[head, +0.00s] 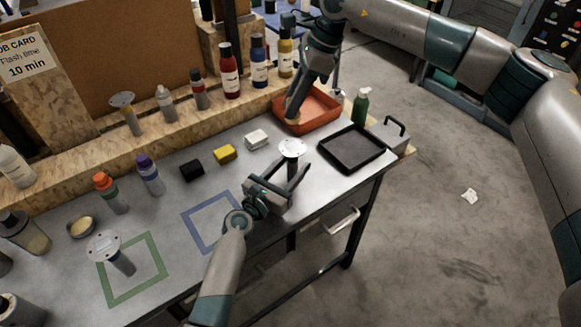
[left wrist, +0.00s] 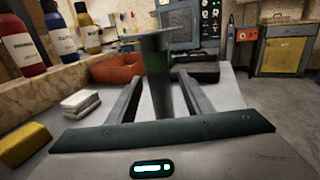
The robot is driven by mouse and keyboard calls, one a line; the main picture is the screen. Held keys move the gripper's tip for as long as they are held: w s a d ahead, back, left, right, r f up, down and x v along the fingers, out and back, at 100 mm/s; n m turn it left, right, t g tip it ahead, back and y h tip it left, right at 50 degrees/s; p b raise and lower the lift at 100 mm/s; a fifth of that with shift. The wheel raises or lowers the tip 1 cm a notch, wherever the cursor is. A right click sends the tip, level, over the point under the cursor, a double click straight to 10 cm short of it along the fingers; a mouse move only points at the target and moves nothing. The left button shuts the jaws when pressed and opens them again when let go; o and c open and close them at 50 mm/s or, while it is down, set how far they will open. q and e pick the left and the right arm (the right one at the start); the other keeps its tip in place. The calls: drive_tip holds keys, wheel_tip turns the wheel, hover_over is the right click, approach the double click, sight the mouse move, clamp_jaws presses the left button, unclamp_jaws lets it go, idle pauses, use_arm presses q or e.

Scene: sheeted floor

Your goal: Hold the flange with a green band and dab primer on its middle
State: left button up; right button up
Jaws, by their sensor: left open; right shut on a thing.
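A flange (head: 292,148) with a pale round top and a narrow stem stands at the right part of the bench. My right gripper (head: 298,92) is shut on a thin thing with a tan end (head: 292,118), reaching down into the orange-red tray (head: 322,112). The tray also shows in the left wrist view (left wrist: 117,69).
A black tray (head: 352,148) and green bottle (head: 361,105) are at right.

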use_arm(q)
drive_tip(key=shift+c, duration=0.3)
clamp_jaws()
idle(0.4)
